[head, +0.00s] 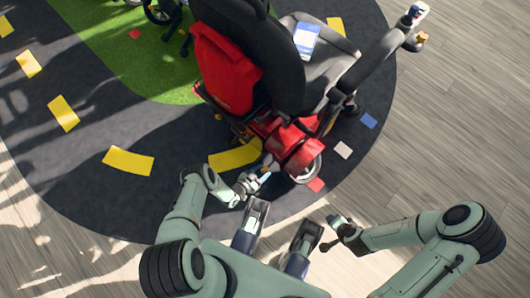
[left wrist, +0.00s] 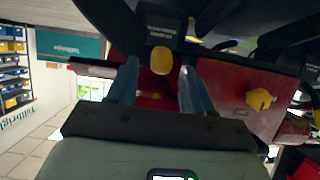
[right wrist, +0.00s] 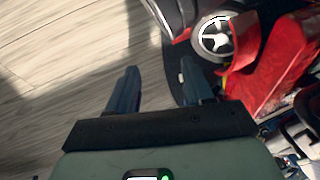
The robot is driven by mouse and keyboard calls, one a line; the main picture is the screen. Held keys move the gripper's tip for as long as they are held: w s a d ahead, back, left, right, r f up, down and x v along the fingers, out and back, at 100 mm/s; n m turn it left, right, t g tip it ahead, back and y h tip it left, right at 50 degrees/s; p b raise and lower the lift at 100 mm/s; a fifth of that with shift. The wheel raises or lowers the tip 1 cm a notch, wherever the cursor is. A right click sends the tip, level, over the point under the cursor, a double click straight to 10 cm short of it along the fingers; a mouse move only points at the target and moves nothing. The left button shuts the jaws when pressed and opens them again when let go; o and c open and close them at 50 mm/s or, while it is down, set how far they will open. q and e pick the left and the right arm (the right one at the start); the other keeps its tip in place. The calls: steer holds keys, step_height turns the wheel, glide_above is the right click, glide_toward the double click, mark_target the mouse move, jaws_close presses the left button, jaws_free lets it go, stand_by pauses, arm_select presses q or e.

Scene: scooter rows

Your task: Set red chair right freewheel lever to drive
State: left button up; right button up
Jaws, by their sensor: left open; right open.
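The red chair (head: 228,72) has a red back shell, a dark seat and a red rear base (head: 290,146), with its rear toward me. In the left wrist view, a yellow knob (left wrist: 161,60) sits under a dark label plate, between the open fingers of my left gripper (head: 264,174). Contact with the fingers cannot be told. A second yellow knob (left wrist: 260,99) sits further right on the red cover. Which lever each knob belongs to, and its setting, cannot be told. My right gripper (head: 332,231) is open and empty, above the floor behind the chair.
A rear wheel (right wrist: 213,38) and red body panel (right wrist: 280,70) show in the right wrist view. The chair's armrest (head: 385,52) reaches up to the right. Wood floor (head: 450,130) is clear on the right. The dark mat (head: 60,165) carries flat yellow markings.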

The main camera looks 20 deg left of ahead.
mark_target(265, 170)
arm_select(q)
steer(key=shift+x, duration=1.15)
arm_select(e)
steer(key=shift+s+d+f+g, duration=0.15)
steer(key=shift+s+f+g, duration=0.25)
steer(key=shift+s+f, duration=0.65)
steer(key=shift+r, duration=0.1)
